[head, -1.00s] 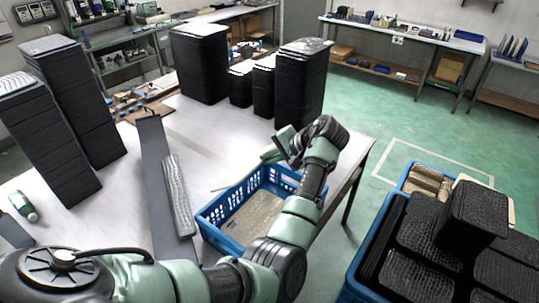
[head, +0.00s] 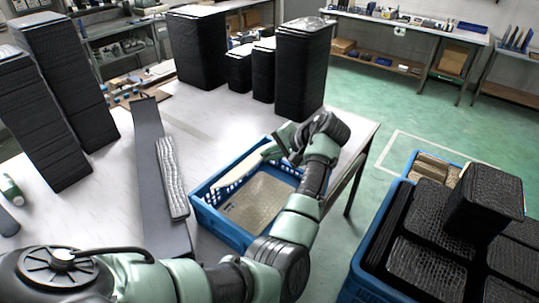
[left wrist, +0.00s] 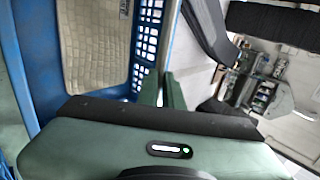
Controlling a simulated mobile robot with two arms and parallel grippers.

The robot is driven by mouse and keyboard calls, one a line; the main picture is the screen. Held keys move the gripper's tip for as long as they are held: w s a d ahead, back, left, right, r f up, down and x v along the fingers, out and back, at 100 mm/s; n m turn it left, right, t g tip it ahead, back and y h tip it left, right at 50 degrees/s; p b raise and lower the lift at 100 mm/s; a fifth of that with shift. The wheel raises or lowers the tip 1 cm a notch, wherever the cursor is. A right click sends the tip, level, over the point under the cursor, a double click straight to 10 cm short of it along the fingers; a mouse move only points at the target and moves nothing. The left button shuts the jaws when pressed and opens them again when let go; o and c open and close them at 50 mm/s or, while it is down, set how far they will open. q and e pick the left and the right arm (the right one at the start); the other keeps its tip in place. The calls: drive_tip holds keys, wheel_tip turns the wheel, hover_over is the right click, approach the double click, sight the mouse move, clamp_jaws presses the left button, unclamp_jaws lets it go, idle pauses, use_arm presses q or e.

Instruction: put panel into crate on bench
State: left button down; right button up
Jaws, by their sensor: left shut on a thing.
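My left gripper (head: 287,143) is over the far right part of the blue crate (head: 218,225) on the white bench (head: 120,215). It is shut on a thin pale panel (head: 252,163), seen nearly edge-on and tilted near the crate's far wall. I cannot tell whether the panel touches the rim. A beige textured panel (head: 262,203) lies flat in the crate. The left wrist view shows this lying panel (left wrist: 95,40), the crate's lattice wall (left wrist: 148,40) and my green fingers (left wrist: 163,90) close together beside it. My right gripper is out of view.
Tall black stacks (head: 300,75) stand at the back and left (head: 40,120). A blue bin (head: 355,275) with black panels is on the right.

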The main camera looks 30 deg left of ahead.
use_arm(q)
wheel_tip(320, 180, down, 11)
drive_tip(key=b, duration=0.3)
drive_tip(key=shift+r, duration=0.15)
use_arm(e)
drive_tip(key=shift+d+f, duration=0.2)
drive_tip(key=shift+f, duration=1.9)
use_arm(q)
drive_tip(key=shift+r, duration=0.1)
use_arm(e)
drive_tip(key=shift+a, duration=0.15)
use_arm(q)
wheel_tip(320, 180, up, 2)
drive_tip(key=shift+r+p, duration=0.2)
drive_tip(key=shift+p, duration=0.95)
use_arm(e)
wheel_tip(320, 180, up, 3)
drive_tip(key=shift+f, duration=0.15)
use_arm(q)
drive_tip(key=shift+w+d+r+p, duration=0.1)
drive_tip(key=shift+d+r+p, duration=0.05)
drive_tip(key=shift+p, duration=0.15)
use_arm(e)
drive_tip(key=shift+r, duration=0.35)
